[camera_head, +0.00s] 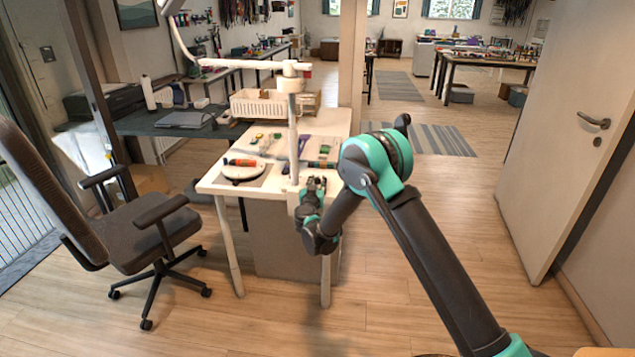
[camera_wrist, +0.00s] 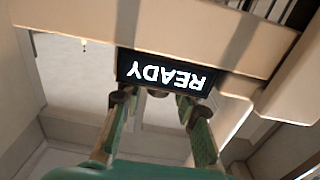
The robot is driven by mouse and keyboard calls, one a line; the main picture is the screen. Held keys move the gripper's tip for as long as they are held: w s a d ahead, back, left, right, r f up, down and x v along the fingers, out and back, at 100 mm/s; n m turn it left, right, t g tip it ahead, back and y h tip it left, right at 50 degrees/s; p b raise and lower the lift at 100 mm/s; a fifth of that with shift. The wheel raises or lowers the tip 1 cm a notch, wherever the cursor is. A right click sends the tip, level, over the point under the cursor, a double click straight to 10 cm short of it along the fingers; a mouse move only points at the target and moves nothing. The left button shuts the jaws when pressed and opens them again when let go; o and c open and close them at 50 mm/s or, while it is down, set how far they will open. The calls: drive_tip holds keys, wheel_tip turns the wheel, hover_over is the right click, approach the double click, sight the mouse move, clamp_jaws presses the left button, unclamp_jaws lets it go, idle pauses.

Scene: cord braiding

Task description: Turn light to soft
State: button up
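A white lamp on a jointed arm (camera_head: 240,64) rises from a post (camera_head: 293,140) at the right front of the white worktable (camera_head: 262,189). Its head (camera_head: 168,6) is at the top left, partly cut off. In the wrist view a black display (camera_wrist: 166,74) reads "READY", upside down, under a beige edge. A small pale rounded part (camera_wrist: 158,92), perhaps a knob, shows below it. My gripper (camera_head: 312,186) is at the table's front right corner by the post. In the wrist view its fingers (camera_wrist: 153,99) are apart, close to the display. I cannot tell whether they touch anything.
The table carries a round braiding disc (camera_head: 243,169), a white basket (camera_head: 262,104) and small coloured items. An office chair (camera_head: 140,225) stands at the left. An open door (camera_head: 575,120) is at the right. The floor (camera_head: 440,200) between table and door is clear apart from my arm.

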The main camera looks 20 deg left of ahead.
drive_tip(key=shift+o, duration=0.8)
drive_tip(key=v, duration=1.2)
